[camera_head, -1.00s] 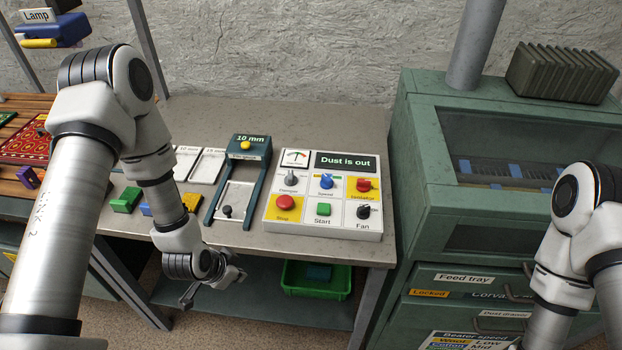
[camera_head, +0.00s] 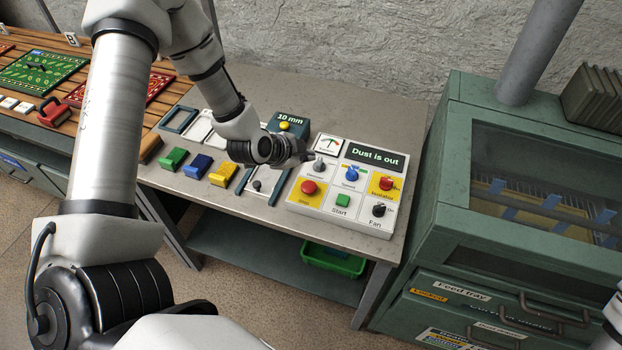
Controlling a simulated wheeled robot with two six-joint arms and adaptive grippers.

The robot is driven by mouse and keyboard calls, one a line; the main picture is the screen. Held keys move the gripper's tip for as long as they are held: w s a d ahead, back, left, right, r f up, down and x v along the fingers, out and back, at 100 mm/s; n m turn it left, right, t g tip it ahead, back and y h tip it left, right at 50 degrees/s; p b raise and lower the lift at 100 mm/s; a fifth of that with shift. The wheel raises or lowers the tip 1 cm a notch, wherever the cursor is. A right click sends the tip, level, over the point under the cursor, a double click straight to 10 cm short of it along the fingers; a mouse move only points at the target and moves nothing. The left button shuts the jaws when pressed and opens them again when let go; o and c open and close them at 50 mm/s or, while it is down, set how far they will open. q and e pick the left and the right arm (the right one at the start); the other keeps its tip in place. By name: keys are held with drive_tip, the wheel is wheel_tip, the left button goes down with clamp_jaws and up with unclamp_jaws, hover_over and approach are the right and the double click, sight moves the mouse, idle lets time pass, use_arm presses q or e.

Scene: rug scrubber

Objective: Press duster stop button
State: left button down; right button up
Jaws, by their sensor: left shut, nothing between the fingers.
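The white control panel (camera_head: 334,216) stands on the grey table, with a display (camera_head: 375,156) reading "Dust is out". Its red stop button (camera_head: 308,187) sits on a yellow square at the panel's front left. A green start button (camera_head: 343,200) is to its right. My left gripper (camera_head: 308,156) is shut and empty. In the picture its tips are just above the stop button, by the panel's upper left edge; I cannot tell their height over the panel. My right gripper is out of view.
A 10 mm gauge (camera_head: 289,123) and coloured blocks (camera_head: 223,174) lie left. The green machine (camera_head: 450,200) stands right.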

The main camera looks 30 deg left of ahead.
sight(307, 187)
use_arm(q)
wheel_tip(307, 187, down, 8)
drive_tip(key=b, duration=0.8)
drive_tip(key=shift+d+f, duration=0.1)
drive_tip(key=shift+f, duration=0.35)
idle(0.6)
drive_tip(key=shift+f+b, duration=0.3)
drive_tip(key=shift+f, duration=0.05)
drive_tip(key=shift+f+b, duration=0.3)
drive_tip(key=shift+f, duration=0.25)
idle(0.5)
drive_tip(key=shift+r+p, duration=1)
drive_tip(key=shift+p, duration=0.05)
